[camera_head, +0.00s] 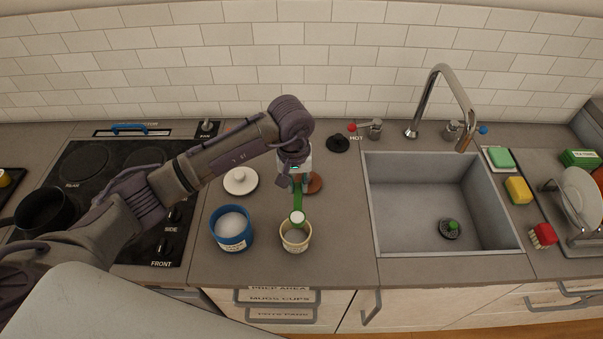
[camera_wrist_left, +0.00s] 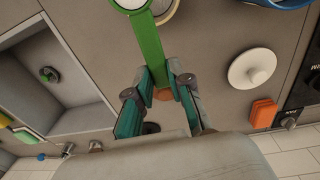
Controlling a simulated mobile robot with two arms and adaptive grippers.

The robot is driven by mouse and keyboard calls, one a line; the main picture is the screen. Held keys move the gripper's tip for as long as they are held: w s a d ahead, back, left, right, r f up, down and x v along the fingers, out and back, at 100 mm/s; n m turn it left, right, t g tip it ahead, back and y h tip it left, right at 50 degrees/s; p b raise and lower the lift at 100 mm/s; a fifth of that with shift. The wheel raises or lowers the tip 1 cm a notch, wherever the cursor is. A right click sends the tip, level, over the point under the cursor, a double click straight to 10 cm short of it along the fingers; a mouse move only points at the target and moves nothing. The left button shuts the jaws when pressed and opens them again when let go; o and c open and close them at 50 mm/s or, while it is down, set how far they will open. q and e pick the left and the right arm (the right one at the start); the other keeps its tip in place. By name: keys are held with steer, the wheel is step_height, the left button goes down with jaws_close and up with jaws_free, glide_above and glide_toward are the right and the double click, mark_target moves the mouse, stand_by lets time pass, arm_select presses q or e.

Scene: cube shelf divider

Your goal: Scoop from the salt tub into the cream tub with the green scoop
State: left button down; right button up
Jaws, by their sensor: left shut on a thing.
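My left gripper (camera_head: 297,183) is shut on the handle of the green scoop (camera_head: 298,201). In the left wrist view the gripper (camera_wrist_left: 159,88) has its fingers on either side of the scoop's flat green handle (camera_wrist_left: 149,48). The scoop's bowl hangs over the far part of the cream tub (camera_head: 296,240) and shows white inside; whether it touches the rim I cannot tell. The cream tub's rim shows partly behind the scoop in the left wrist view (camera_wrist_left: 174,10). The blue salt tub (camera_head: 232,243) stands to the left, open, with white salt in it. My right gripper is not in view.
A white round lid (camera_head: 240,181) lies behind the salt tub. A brown round thing (camera_head: 315,183) lies beside my gripper, and a black one (camera_head: 338,144) is farther back. The sink (camera_head: 440,200) is at the right, the black stove (camera_head: 110,190) at the left.

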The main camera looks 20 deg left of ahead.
arm_select(q)
steer(key=shift+s+a+r+t+h, duration=0.25)
steer(key=shift+r+t+h, duration=0.05)
steer(key=shift+t, duration=0.2)
steer(key=shift+s+a+r+t, duration=0.15)
steer(key=shift+t, duration=0.25)
steer(key=shift+s+a+r+t+h, duration=0.1)
steer(key=shift+s+r+t+h, duration=0.1)
steer(key=shift+t+h, duration=0.35)
steer(key=s+a+t+h+b, duration=0.4)
steer(key=s+t+h+b, duration=0.4)
steer(key=b, duration=2.1)
steer(key=shift+a+t, duration=0.15)
steer(key=shift+t, duration=3.6)
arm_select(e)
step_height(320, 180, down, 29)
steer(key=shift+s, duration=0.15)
arm_select(q)
steer(key=shift+h, duration=0.25)
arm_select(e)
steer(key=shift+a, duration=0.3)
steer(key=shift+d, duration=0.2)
